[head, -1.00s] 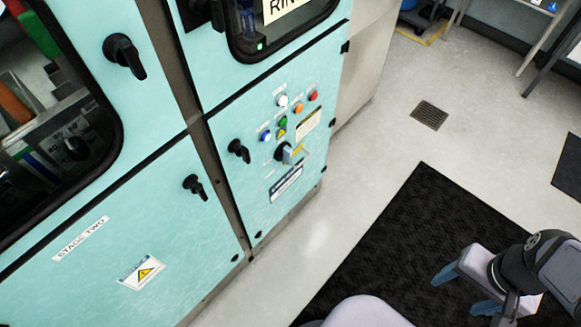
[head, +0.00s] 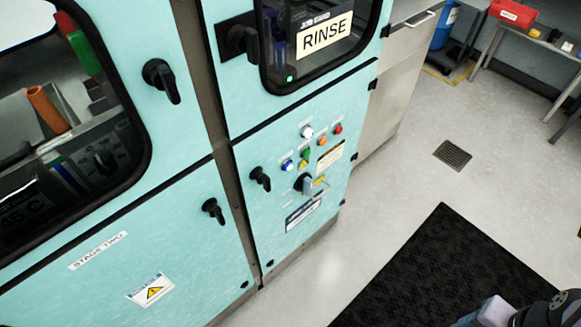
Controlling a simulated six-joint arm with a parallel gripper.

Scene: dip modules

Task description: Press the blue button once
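The blue button (head: 288,166) sits at the left of a small cluster of controls on the lower teal cabinet door. Beside it are a green button (head: 305,153), a white button (head: 307,132), an orange button (head: 322,141) and a red button (head: 338,129).
Black door handles (head: 261,178) stick out from the teal doors near the buttons. The RINSE window (head: 325,34) is above. A black mat (head: 440,265) lies on the clear floor to the right. A bench with a red bin (head: 512,13) stands at the back right.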

